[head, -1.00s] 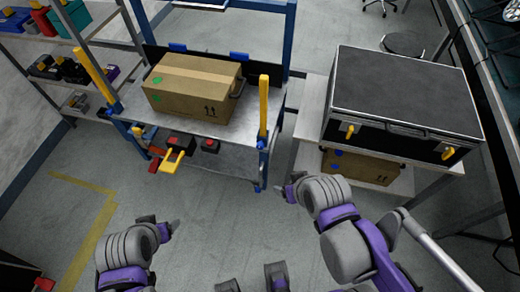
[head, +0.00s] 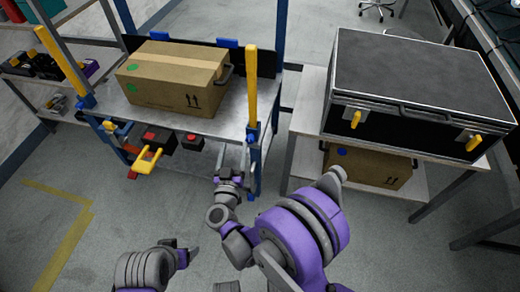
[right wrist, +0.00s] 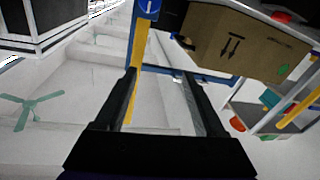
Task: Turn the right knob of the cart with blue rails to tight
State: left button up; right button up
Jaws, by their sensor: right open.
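The cart with blue rails (head: 200,126) stands left of centre in the head view, with a yellow post at each front corner. Its right knob (head: 252,134) is the blue piece at the foot of the right yellow post (head: 251,85). In the right wrist view, which is upside down, a blue knob with a white mark (right wrist: 148,6) shows at the top edge. My right gripper (head: 235,163) is open just below and left of the right knob, apart from it. Its two dark fingers (right wrist: 158,95) have nothing gripped between them. My left gripper (head: 181,249) is low, away from the cart; its jaws are unclear.
A cardboard box (head: 175,78) sits on the cart top. Red and black items (head: 161,136) and a yellow handle (head: 147,161) are at its front. A black case (head: 415,90) stands on a table to the right. The floor in front is clear.

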aim_at(249, 142)
notch_tip(249, 142, down, 7)
jog(key=s+d+m+g+h+b, duration=0.1)
jog(key=s+h, duration=0.1)
jog(key=h, duration=0.1)
pick_arm(q)
jog(key=f, duration=0.2)
jog(key=d+f+b, duration=0.1)
jog(key=shift+w+f, duration=0.2)
jog(key=shift+w, duration=0.1)
pick_arm(e)
jog(key=x, duration=1.1)
jog(key=shift+d+f, duration=0.15)
jog(key=shift+f, duration=0.2)
grip_shut()
